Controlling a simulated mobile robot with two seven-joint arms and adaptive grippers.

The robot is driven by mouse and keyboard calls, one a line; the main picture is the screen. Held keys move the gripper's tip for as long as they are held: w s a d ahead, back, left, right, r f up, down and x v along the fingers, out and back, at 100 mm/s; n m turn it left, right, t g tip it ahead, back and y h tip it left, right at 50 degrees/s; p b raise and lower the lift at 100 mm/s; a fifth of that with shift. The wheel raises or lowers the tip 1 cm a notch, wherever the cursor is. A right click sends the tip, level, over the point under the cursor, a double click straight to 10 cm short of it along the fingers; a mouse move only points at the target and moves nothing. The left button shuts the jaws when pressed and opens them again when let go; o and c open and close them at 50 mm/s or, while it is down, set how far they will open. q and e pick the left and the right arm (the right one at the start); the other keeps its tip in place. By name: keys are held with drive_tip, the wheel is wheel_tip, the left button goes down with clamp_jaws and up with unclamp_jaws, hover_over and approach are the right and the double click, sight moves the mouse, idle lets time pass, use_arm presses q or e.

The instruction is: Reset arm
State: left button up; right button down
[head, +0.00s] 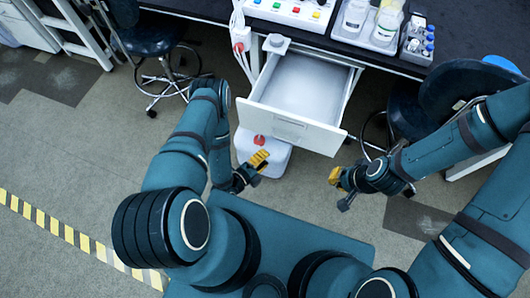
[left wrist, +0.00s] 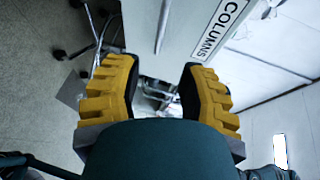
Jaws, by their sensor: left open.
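My left gripper (head: 257,163) hangs in front of the open drawer, near its lower left front corner in the head view. In the left wrist view the left gripper (left wrist: 160,85) has its two yellow ribbed fingers wide apart with nothing held between them. My right gripper (head: 338,180) is to the right, below the drawer front in the head view, with yellow pads showing; its jaw gap is not clear. The white drawer (head: 290,128) is pulled out under the bench and its inside looks empty. Its front carries a COLUMNS label (left wrist: 222,27) in the left wrist view.
A white container with a red cap (head: 274,162) stands on the floor below the drawer. The dark bench (head: 335,45) holds a button panel (head: 288,10), a bottle tray (head: 368,38) and a vial rack (head: 417,45). Stools stand left (head: 150,38) and right (head: 405,112).

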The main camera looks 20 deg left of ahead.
use_arm(q)
drive_tip(key=w+r+n+g+y, duration=0.25)
drive_tip(key=w+n+g, duration=0.2)
drive_tip(key=n, duration=0.25)
drive_tip(key=s+d+r+n+g, duration=0.5)
drive_tip(key=s+r+n+g, duration=0.3)
drive_tip(key=r+n, duration=0.5)
drive_tip(key=s+n, duration=0.2)
drive_tip(key=n, duration=0.1)
drive_tip(key=shift+d+r+g, duration=0.2)
drive_tip(key=shift+r+g, duration=0.15)
drive_tip(key=shift+r, duration=0.05)
drive_tip(key=shift+w, duration=0.1)
drive_tip(key=shift+c, duration=0.4)
idle(0.7)
